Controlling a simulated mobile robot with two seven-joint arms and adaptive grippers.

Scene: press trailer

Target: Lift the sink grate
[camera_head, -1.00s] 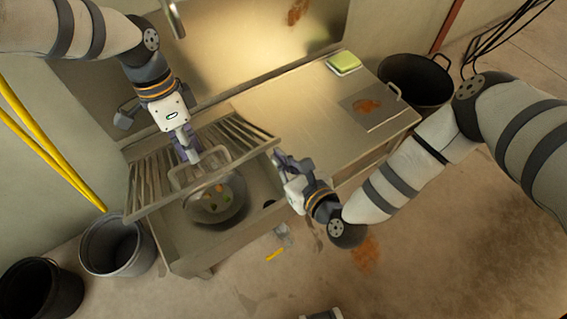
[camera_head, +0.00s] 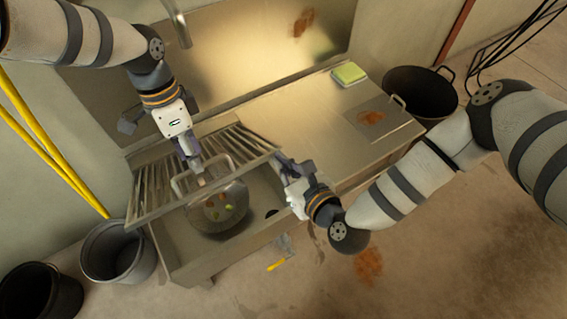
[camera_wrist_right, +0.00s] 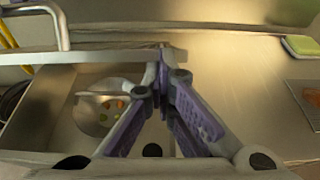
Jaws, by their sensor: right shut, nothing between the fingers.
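The sink grate (camera_head: 155,190) is a slatted metal rack with a loop handle. It sits raised above the sink basin (camera_head: 262,195), at a slant in the head view. My left gripper (camera_head: 197,172) reaches down from above and looks shut on the grate's handle; the exact contact is hard to see. My right gripper (camera_head: 281,160) is shut and empty at the grate's right front corner. In the right wrist view its fingertips (camera_wrist_right: 165,70) meet at the end of the grate's front bar (camera_wrist_right: 85,57); I cannot tell if they touch it.
A round pan (camera_head: 222,215) with several coloured bits lies in the basin below the grate. A green sponge (camera_head: 349,72) and a rust-stained board (camera_head: 385,122) lie on the counter (camera_head: 300,115). Buckets stand left (camera_head: 118,255) and a black bin right (camera_head: 425,90). A faucet (camera_head: 178,22) hangs behind.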

